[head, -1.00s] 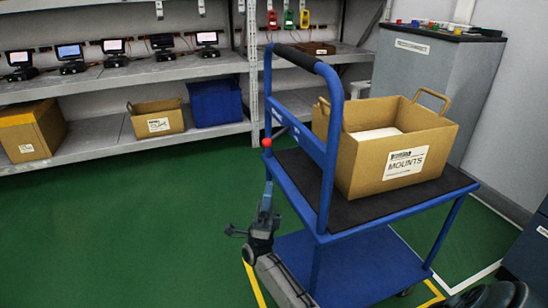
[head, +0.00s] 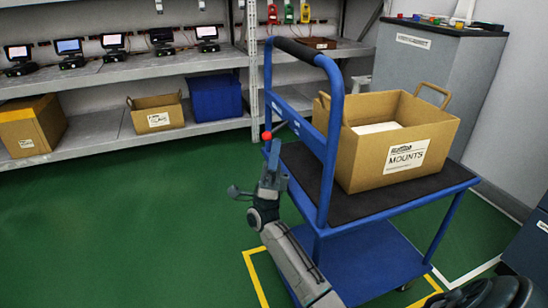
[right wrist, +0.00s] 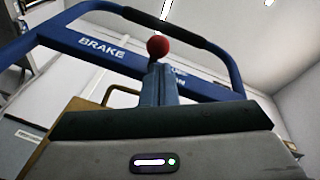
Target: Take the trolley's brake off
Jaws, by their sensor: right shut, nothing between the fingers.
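The blue trolley (head: 335,120) stands right of centre in the head view, with a black grip on its handle. Its brake lever ends in a red knob (head: 266,136) at the left side of the handle frame. The knob also shows large in the right wrist view (right wrist: 158,47), in front of the blue crossbar (right wrist: 105,52) marked "BRAKE", with partly hidden lettering ending in "ON". My right gripper (head: 271,151) is shut and empty, its fingertips just below the knob. I cannot tell whether they touch it. The lever's rod is mostly hidden. My left gripper is not in view.
A cardboard box marked "MOUNTS" (head: 385,155) sits on the trolley's upper deck. Shelves (head: 130,75) with small screens and bins line the back wall. A grey cabinet (head: 415,85) stands behind the trolley. The green floor (head: 130,230) to the left is clear.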

